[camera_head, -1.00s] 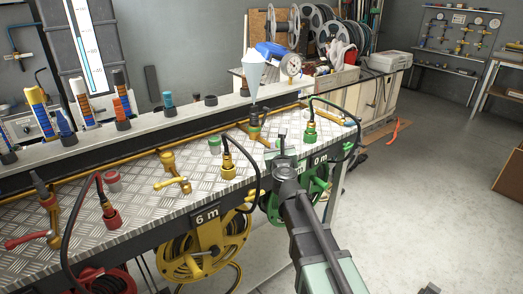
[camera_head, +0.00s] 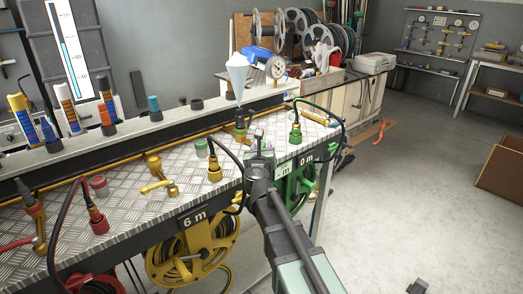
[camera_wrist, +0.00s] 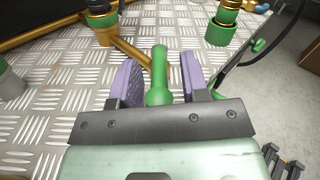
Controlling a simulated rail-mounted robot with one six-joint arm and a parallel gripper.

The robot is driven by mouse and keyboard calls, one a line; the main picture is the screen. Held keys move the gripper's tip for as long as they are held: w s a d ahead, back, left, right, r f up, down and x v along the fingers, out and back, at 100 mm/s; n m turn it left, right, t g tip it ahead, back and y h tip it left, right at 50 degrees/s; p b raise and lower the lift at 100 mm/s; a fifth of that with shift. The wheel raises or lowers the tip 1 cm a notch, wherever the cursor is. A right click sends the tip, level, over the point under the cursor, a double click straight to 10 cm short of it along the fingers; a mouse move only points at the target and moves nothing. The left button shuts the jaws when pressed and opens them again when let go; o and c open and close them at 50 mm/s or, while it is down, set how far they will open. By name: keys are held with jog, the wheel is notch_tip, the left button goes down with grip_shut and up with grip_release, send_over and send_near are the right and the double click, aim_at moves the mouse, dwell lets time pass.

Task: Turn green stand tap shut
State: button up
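The green stand tap (camera_head: 240,131) stands on the metal plate bench top, with a white funnel-shaped piece above it. In the wrist view its brass lever (camera_wrist: 130,50) runs from the brass body (camera_wrist: 104,33) to a green handle (camera_wrist: 158,76). My gripper (camera_wrist: 160,78) is open, with one purple-grey finger on each side of the green handle. A gap shows between the handle and each finger. In the head view my gripper (camera_head: 261,145) is just right of the tap, low over the bench edge, and hides part of the lever.
A green hose connector (camera_head: 295,134) with a black hose stands right of my gripper. A yellow connector (camera_head: 215,172), yellow tap (camera_head: 158,176) and red connector (camera_head: 98,222) stand to the left. The green reel (camera_head: 297,188) and yellow reel (camera_head: 195,255) hang below the front edge.

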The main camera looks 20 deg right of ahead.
jog(key=shift+s, duration=0.1)
jog(key=v, duration=1)
jog(key=shift+s+a, duration=0.2)
jog(key=shift+s, duration=0.1)
jog(key=shift+c, duration=0.3)
